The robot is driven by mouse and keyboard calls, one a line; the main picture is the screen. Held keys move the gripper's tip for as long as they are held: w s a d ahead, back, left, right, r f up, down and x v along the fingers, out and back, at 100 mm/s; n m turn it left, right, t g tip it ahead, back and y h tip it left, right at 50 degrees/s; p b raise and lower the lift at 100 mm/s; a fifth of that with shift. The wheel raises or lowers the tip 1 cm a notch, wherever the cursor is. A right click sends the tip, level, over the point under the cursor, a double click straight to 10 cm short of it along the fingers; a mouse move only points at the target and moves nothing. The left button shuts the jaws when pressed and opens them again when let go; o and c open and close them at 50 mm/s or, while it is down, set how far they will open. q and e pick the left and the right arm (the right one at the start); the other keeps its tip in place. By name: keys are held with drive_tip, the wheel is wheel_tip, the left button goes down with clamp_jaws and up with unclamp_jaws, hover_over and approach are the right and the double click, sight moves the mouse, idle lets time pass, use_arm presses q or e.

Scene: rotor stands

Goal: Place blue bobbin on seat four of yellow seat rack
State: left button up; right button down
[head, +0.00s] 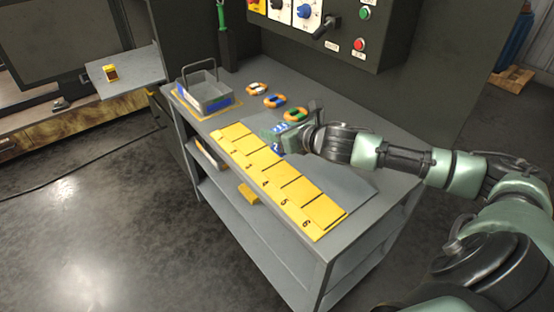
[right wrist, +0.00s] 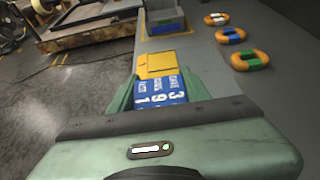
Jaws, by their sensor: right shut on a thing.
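The yellow seat rack (head: 296,196) lies along the front edge of the grey table, with numbers on its front face; 3, 4, 5 and 6 run toward the near end. Its seats look empty where they show. My right gripper (head: 284,138) is shut on a blue thing with white print, likely the blue bobbin (right wrist: 162,88), at the rack's back edge near the low-numbered seats. Whether the bobbin touches the rack or table cannot be told. The far end of the rack (right wrist: 156,64) shows beyond the bobbin in the right wrist view. My left gripper is not in view.
Three orange rings with white (head: 257,88), blue (head: 274,101) and green (head: 295,114) parts lie behind the rack. A grey handled tray (head: 206,98) stands at the table's far left. A dark control box (head: 340,35) hangs above. The tabletop beside the rack's near half is clear.

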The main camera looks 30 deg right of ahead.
wheel_tip(320, 180, down, 9)
drive_tip(key=shift+f, duration=0.1)
idle(0.3)
drive_tip(key=c, duration=0.7)
unclamp_jaws()
drive_tip(key=shift+s, duration=0.15)
drive_tip(key=b+v, duration=0.1)
drive_tip(key=v, duration=0.8)
drive_tip(key=shift+f, duration=0.1)
drive_tip(key=shift+p+v, duration=0.5)
drive_tip(key=shift+v, duration=0.9)
